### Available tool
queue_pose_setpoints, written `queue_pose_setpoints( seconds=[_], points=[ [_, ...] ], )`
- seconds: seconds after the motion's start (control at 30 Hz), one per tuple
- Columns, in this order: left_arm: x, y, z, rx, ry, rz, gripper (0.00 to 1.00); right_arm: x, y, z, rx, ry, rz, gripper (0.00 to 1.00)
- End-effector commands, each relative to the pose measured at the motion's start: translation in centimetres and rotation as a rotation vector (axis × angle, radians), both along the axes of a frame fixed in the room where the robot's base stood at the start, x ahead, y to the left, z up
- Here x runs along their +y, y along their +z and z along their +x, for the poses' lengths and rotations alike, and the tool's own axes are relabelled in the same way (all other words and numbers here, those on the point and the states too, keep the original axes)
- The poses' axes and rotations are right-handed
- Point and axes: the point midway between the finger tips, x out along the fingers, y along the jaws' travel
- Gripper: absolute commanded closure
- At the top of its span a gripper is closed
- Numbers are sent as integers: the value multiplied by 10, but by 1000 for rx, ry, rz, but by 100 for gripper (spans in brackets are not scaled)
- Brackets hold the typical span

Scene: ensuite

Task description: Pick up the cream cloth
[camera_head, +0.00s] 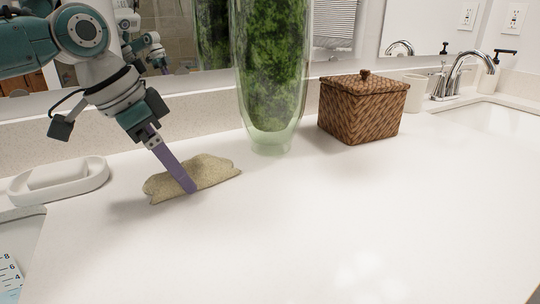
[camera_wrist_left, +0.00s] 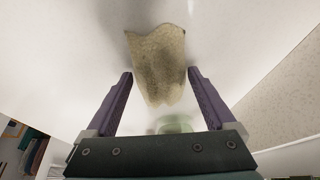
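The cream cloth (camera_head: 215,170) lies crumpled on the white counter, left of the glass vase. In the left wrist view the cloth (camera_wrist_left: 158,62) lies between and beyond the two purple fingers. My left gripper (camera_head: 190,187) comes down from the upper left, with its fingertips at the cloth in the head view. In the left wrist view the left gripper (camera_wrist_left: 160,82) is open, with a finger on each side of the cloth and gaps visible. The head view shows one finger clearly, and it hides part of the cloth. My right gripper is not in view.
A tall glass vase with greenery (camera_head: 271,80) stands right of the cloth. A lidded wicker basket (camera_head: 362,110) stands farther right, near a cup (camera_head: 414,91) and faucet (camera_head: 465,70). A white soap dish (camera_head: 60,180) is at left. The front counter (camera_head: 300,230) is clear.

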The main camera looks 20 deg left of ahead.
Motion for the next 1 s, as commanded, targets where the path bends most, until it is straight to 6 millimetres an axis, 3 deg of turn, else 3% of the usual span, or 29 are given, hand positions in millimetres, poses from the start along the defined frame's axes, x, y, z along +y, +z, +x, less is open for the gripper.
queue_pose_setpoints(
  seconds=[0.07,0.57,0.83,1.0],
  points=[
    [0,0,0,0,0,0,21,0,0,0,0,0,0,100],
    [0,0,0,0,0,0,77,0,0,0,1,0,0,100],
    [0,2,0,0,0,0,77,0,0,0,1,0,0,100],
    [0,16,1,-3,0,-1,77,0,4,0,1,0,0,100]
  ],
)
